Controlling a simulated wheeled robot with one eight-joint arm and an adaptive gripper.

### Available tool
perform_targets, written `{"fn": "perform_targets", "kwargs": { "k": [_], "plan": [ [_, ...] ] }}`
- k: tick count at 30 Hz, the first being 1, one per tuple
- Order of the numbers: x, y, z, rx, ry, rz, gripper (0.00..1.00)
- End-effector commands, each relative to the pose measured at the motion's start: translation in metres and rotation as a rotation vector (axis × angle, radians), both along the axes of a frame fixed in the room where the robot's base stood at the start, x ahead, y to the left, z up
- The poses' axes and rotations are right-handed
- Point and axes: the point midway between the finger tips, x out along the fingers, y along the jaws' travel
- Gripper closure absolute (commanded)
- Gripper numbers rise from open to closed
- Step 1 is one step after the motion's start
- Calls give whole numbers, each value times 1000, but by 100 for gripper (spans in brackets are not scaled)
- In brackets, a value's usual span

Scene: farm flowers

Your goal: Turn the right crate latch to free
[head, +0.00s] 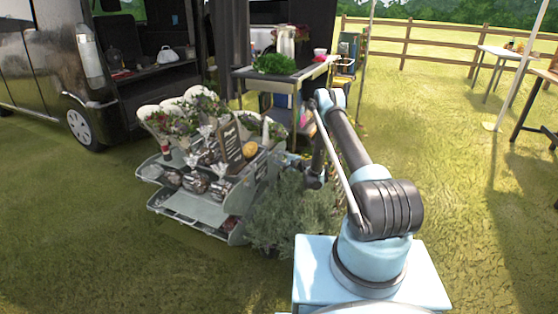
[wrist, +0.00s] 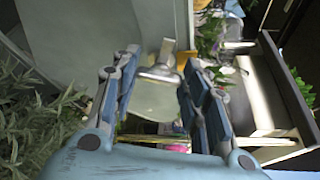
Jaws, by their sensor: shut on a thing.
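In the wrist view a small metal latch (wrist: 167,50) with an upright tab and a wider lower piece stands against a pale grey-green panel (wrist: 95,35). My gripper (wrist: 158,68) has one finger on each side of the latch and is shut on it. The exact contact is hard to make out. In the head view my gripper (head: 313,180) is low beside the right side of the grey tiered flower stand (head: 238,205), partly hidden by a bush. The latch cannot be made out in the head view.
A leafy grey-green bush (head: 292,212) crowds my gripper, and its leaves (wrist: 35,125) fill the wrist view's left side. A table (head: 272,84) with greenery stands behind. A tray-like metal frame (wrist: 270,85) is at the wrist view's right. Open grass lies at the head view's left front.

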Motion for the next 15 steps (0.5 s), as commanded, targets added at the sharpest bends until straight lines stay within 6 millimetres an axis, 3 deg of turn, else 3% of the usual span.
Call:
{"fn": "perform_targets", "kwargs": {
  "k": [15],
  "plan": [
    [-3, 1, -4, -78, -205, 5, 82]
  ]
}}
